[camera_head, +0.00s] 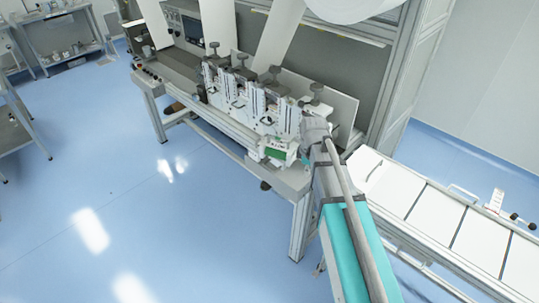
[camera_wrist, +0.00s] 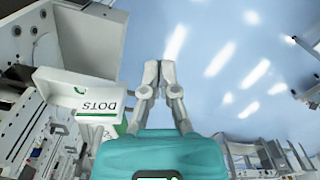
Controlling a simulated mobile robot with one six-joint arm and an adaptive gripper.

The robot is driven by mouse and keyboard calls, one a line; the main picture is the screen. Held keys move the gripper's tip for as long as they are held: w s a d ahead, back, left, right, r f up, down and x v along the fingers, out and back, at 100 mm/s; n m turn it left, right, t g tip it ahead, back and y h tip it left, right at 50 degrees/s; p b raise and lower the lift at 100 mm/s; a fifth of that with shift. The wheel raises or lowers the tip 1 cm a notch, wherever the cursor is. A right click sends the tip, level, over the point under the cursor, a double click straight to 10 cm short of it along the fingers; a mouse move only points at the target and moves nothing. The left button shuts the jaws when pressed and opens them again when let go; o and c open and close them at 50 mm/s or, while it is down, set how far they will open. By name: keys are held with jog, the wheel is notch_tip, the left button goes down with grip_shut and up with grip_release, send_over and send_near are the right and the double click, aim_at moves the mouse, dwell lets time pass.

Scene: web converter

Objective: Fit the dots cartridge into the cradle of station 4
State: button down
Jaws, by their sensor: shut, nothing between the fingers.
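The dots cartridge is a white block with a green band and the word DOTS, upside down in the wrist view (camera_wrist: 88,92). In the head view its white and green end (camera_head: 278,152) shows at the near right end of the row of stations. It sits at the rightmost station (camera_head: 314,108); whether it is fully seated in the cradle cannot be told, as the cradle is hidden. My gripper (camera_wrist: 158,70) is shut and empty, just right of the cartridge and apart from it in the wrist view. In the head view my gripper (camera_head: 312,130) is beside the stations, partly hidden.
Several stations with dark knobs (camera_head: 240,82) stand in a row on the machine bench. White web strips (camera_head: 275,35) rise behind them. A conveyor with white panels (camera_head: 430,215) lies to the right. The blue floor (camera_head: 90,160) at left is open.

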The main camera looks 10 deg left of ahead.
aim_at(270, 158)
jog(key=w+a+r+n+p, duration=0.1)
jog(key=w+a+r+n, duration=0.1)
jog(key=w+a+n, duration=0.1)
jog(key=w+a+r+n+p, duration=0.1)
jog(key=w+a+n+p, duration=0.1)
jog(key=a+n, duration=0.4)
jog(key=w+a+r+n+p, duration=0.2)
jog(key=w+a+n, duration=0.2)
jog(key=a, duration=0.1)
jog(key=shift+w+r+n, duration=0.15)
jog(key=shift+r+n, duration=0.15)
jog(key=shift+f, duration=0.1)
notch_tip(270, 158, down, 10)
jog(key=b, duration=1)
jog(key=w+d, duration=0.1)
jog(key=w, duration=0.1)
jog(key=w+d, duration=0.4)
jog(key=shift+w, duration=0.3)
